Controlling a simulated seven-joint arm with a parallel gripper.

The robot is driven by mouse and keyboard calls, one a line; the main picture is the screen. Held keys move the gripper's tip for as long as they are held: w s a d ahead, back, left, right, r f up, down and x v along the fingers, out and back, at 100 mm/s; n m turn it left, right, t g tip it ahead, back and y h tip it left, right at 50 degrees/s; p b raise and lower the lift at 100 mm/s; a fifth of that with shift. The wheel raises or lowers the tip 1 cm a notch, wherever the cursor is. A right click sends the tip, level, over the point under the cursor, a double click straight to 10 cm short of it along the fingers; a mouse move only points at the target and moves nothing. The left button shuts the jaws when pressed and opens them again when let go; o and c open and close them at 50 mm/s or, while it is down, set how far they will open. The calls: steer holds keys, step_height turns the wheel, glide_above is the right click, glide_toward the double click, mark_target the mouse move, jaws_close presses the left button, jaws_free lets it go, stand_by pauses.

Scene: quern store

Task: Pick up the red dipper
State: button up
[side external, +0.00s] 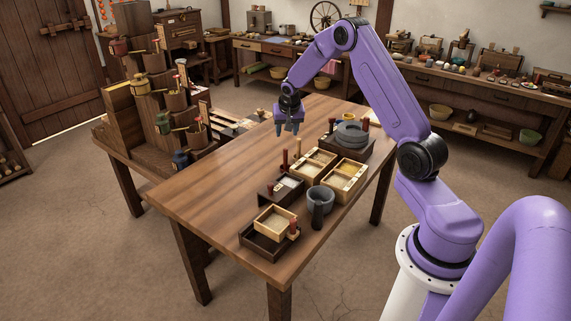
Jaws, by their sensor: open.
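A small dark red cup with a light handle, which looks like the red dipper (118,47), sits high on the left of the stepped wooden rack (113,107). Its lower part and exact support are too small to make out. My gripper (288,130) points down above the far part of the long wooden table (215,170), open with nothing seen between its fingers. It is well to the right of the red cup and apart from it.
A green cup (162,122) and a blue cup (180,160) sit lower on the rack. Wooden trays (344,182), a grey mortar (320,199) and a stone quern (351,134) stand along the table's right side. Its left half is clear.

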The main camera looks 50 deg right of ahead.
mark_target(286, 151)
steer(key=x, duration=0.9)
steer(key=shift+f, duration=0.15)
steer(key=shift+s+x, duration=0.15)
steer(key=shift+x, duration=1.2)
steer(key=shift+s+x, duration=0.1)
steer(key=shift+x, duration=1.25)
jaws_close()
